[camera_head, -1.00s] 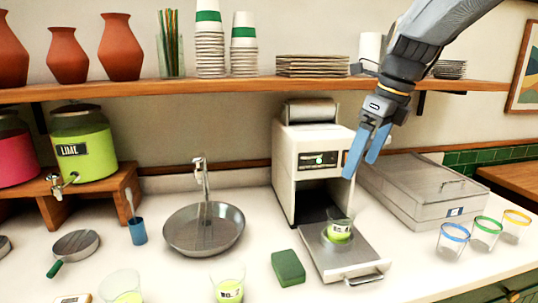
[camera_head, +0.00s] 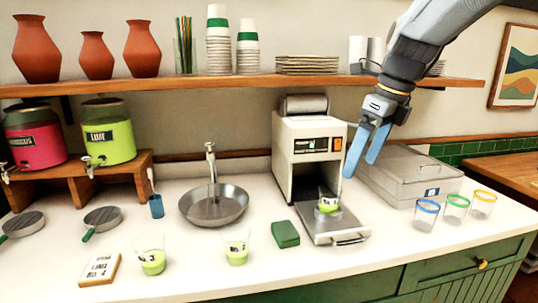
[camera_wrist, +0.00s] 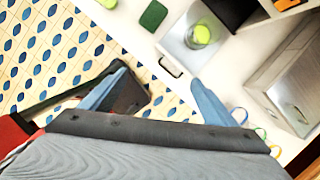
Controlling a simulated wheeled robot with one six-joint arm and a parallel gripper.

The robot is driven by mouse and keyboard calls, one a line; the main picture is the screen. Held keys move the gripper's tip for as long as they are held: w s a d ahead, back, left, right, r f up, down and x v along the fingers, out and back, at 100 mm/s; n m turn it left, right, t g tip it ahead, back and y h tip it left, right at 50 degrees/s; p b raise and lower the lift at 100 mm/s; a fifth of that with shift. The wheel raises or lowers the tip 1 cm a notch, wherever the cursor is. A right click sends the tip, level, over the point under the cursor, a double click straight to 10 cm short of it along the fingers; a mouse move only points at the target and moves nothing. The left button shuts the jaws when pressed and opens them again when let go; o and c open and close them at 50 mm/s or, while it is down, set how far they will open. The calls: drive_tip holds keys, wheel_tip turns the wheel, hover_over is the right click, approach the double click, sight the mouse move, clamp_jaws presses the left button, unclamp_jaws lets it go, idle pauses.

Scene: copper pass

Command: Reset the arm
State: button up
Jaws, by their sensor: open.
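My gripper (camera_head: 367,150) is open and empty. It hangs in the air in front of the shelf, to the right of the white machine (camera_head: 296,128) and above the metal lidded box (camera_head: 408,172). In the wrist view its two blue fingers (camera_wrist: 165,95) are spread wide, with nothing between them but the floor and counter edge far below. My arm reaches in from the top right of the head view.
A glass with green drink (camera_head: 328,204) stands on the machine's metal tray (camera_head: 338,231). Three empty glasses with coloured rims stand to the right, including a blue-rimmed one (camera_head: 426,214). A shelf (camera_head: 240,83) with cups and plates runs behind my gripper.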

drive_tip(key=s+f+n+b, duration=0.3)
drive_tip(key=s+f+n, duration=0.2)
drive_tip(key=f+n, duration=0.4)
drive_tip(key=s+a+f+n+g+h+b, duration=0.1)
drive_tip(key=s+f+n+b, duration=0.2)
drive_tip(key=f+n, duration=0.6)
drive_tip(key=s+f+n+g+h+b, duration=0.1)
drive_tip(key=s+f+n+b, duration=0.3)
drive_tip(key=f+n, duration=0.5)
wheel_tip(320, 180, down, 7)
drive_tip(key=s, duration=0.2)
drive_tip(key=shift+s+a+r, duration=0.15)
drive_tip(key=shift+s+a, duration=0.2)
